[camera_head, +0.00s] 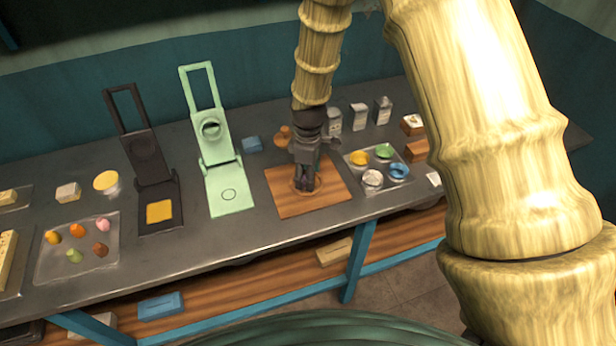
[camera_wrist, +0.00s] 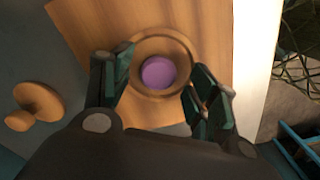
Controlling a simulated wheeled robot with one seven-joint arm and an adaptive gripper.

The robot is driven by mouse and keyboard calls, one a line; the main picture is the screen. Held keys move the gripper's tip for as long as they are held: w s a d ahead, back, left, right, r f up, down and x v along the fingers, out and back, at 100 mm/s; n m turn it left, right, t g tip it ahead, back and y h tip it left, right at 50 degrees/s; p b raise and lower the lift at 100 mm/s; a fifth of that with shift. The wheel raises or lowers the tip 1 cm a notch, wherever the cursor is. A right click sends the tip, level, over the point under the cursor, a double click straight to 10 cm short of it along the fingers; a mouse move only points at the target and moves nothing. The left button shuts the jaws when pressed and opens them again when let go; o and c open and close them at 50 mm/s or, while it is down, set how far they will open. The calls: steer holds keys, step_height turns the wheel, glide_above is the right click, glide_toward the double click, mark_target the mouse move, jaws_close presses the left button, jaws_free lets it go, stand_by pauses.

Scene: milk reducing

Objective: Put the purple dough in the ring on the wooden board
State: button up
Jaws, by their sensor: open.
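The purple dough (camera_wrist: 158,73) is a round lump in the wrist view. It lies inside the wooden ring (camera_wrist: 183,49) on the wooden board (camera_wrist: 90,25), with the ring around it. My gripper (camera_wrist: 163,88) is open above the ring, its two fingers to either side of the dough and apart from it. In the head view my gripper (camera_head: 305,186) points down over the middle of the board (camera_head: 325,195). There the gripper hides the dough, and only part of the ring (camera_head: 294,187) shows.
A wooden knobbed piece (camera_wrist: 38,102) lies left of the board. A green press (camera_head: 229,190) and a black press (camera_head: 157,190) stand left. A tray of coloured bowls (camera_head: 374,168) sits close right. A tray of small dough lumps (camera_head: 80,262) is at front left.

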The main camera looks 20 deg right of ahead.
step_height(320, 180, up, 11)
steer(key=b, duration=0.3)
stand_by(0.4)
stand_by(0.3)
